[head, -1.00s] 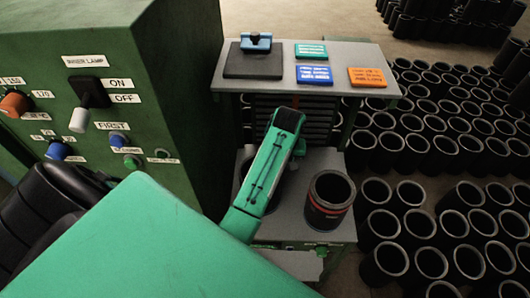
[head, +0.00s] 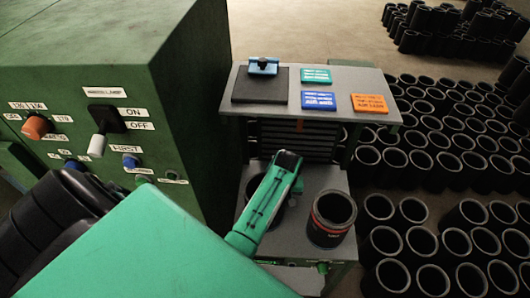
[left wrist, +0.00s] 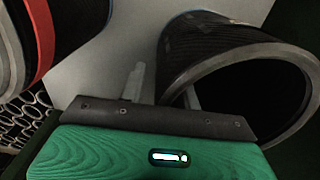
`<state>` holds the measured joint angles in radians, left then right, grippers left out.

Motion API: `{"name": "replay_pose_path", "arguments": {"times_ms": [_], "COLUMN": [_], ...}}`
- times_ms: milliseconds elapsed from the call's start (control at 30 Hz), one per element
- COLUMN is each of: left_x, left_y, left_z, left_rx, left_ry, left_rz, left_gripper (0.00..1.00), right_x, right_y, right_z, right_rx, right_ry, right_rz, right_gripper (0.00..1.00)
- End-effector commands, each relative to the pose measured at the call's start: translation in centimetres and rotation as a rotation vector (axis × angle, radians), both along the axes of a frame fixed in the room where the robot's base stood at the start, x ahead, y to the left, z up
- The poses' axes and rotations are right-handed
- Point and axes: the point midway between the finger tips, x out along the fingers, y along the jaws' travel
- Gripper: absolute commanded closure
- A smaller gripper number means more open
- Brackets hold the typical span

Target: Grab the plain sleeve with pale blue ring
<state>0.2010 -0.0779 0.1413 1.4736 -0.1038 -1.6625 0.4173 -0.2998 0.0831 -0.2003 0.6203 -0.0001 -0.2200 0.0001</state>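A dark sleeve with a pale grey rim stands on the lower grey shelf, mostly hidden behind my left gripper in the head view. It fills the right of the left wrist view (left wrist: 215,45); a faint bluish tint shows on its side, but no clear ring. My left gripper (left wrist: 163,85) is open there, one finger outside the sleeve and the other apparently within its rim, the wall between them. Contact cannot be told. In the head view the fingertips are hidden. A sleeve with a red band (head: 331,219) stands to the right. My right gripper is not in view.
A green machine (head: 180,60) with knobs and switches stands on the left. The upper grey shelf (head: 345,78) holds a dark plate with a blue clamp and several coloured tags. Many black sleeves (head: 440,160) stand on the floor at right.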

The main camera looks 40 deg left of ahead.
Motion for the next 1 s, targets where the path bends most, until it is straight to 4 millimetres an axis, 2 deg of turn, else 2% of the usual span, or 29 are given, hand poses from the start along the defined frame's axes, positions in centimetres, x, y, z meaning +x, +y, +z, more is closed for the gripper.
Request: {"name": "replay_pose_path", "arguments": {"times_ms": [133, 167, 300, 333, 1000], "left_x": [0.0, 0.0, 0.0, 0.01, 0.03], "left_y": [0.01, 0.01, 0.01, 0.02, 0.02], "left_z": [-0.03, -0.03, -0.01, -0.01, 0.05], "left_rx": [0.0, 0.0, 0.0, 0.0, 0.001], "left_ry": [0.0, 0.0, 0.0, 0.0, -0.001], "left_rz": [0.0, 0.0, 0.0, 0.0, 0.0], "left_gripper": [0.67, 0.71, 0.99, 1.0, 1.0], "right_x": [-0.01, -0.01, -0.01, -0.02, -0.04], "right_y": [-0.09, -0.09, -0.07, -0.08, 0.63], "right_z": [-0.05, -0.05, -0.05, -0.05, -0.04], "right_rx": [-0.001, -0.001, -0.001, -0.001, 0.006], "right_ry": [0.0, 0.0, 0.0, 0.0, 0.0], "right_rz": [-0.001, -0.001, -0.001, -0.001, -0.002], "right_gripper": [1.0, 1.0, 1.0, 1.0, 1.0]}}
